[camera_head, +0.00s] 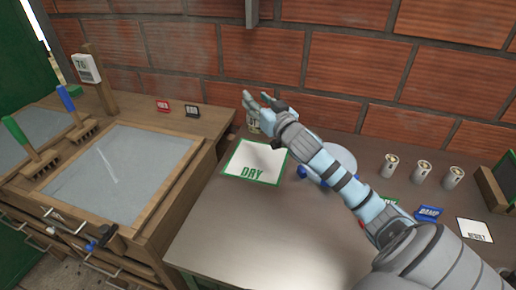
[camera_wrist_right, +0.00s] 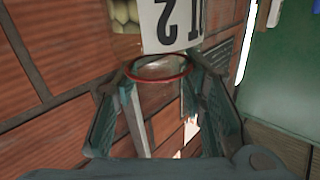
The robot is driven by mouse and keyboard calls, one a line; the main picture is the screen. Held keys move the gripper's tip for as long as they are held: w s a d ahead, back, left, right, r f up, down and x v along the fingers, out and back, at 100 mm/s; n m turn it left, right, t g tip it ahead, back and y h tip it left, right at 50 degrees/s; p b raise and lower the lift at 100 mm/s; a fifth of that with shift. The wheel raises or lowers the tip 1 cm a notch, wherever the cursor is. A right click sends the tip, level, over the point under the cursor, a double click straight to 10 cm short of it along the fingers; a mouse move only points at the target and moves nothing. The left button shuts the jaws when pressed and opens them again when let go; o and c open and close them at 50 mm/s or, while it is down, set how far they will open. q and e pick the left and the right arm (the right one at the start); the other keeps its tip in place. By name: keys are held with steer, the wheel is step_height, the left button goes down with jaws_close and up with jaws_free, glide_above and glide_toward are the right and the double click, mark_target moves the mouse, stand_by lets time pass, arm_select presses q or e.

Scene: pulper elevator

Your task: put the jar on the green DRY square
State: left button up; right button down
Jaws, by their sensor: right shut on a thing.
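The jar (camera_head: 253,122) shows partly in the head view, just behind the DRY square, below my right gripper (camera_head: 262,103). The head view does not clearly show whether the jar touches the table. The DRY square (camera_head: 254,163) is white with a green border and lies flat, with nothing on it. My left gripper is not in view.
A pale round thing (camera_head: 337,157) and a blue knob (camera_head: 302,172) are partly behind my right arm. White cans (camera_head: 422,170) stand at the right, near a blue DAMP card (camera_head: 429,213) and a RESULT card (camera_head: 474,230). A brick wall (camera_head: 270,50) closes the back. The table front is clear.

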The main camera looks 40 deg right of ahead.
step_height(320, 180, down, 13)
steer(key=b, duration=0.3)
steer(key=shift+f+b, duration=0.15)
steer(key=shift+b, duration=0.2)
steer(key=c, duration=1)
jaws_free()
steer(key=shift+c, duration=0.2)
steer(key=shift+o, duration=0.2)
